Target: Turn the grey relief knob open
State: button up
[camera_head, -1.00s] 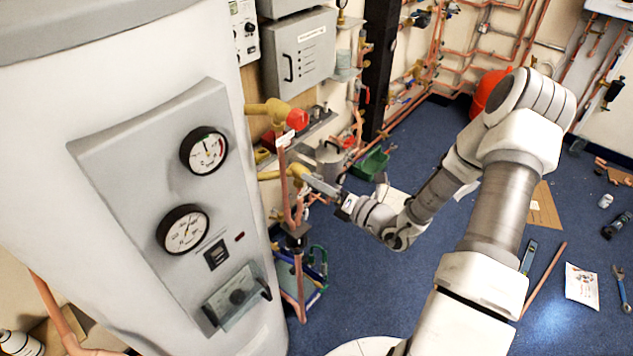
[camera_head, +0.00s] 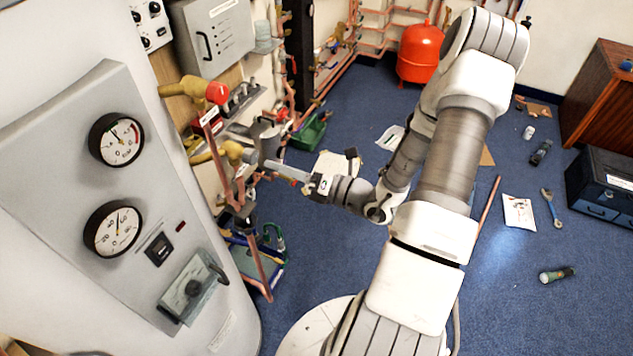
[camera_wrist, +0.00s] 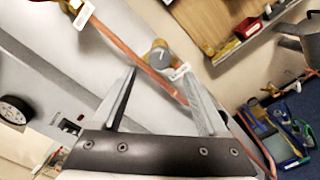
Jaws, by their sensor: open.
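The grey relief knob (camera_wrist: 160,55) sits on the end of a brass valve beside a copper pipe, with a small white tag next to it. In the head view the knob (camera_head: 249,156) shows small at the end of the brass fitting (camera_head: 231,152). My gripper (camera_wrist: 160,74) is open and empty. In the wrist view the knob appears between and just beyond the two fingertips, apart from them. In the head view my gripper (camera_head: 270,166) points left at the knob, with a small gap.
A red knob (camera_head: 216,92) on another brass valve is above. The white cylinder with a gauge panel (camera_head: 118,230) stands at left. Copper pipes (camera_head: 256,270) run down below the valve. A blue tool tray (camera_head: 262,268) is on the floor beneath.

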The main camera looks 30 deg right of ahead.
jog(key=b+v, duration=0.1)
jog(key=v, duration=0.8)
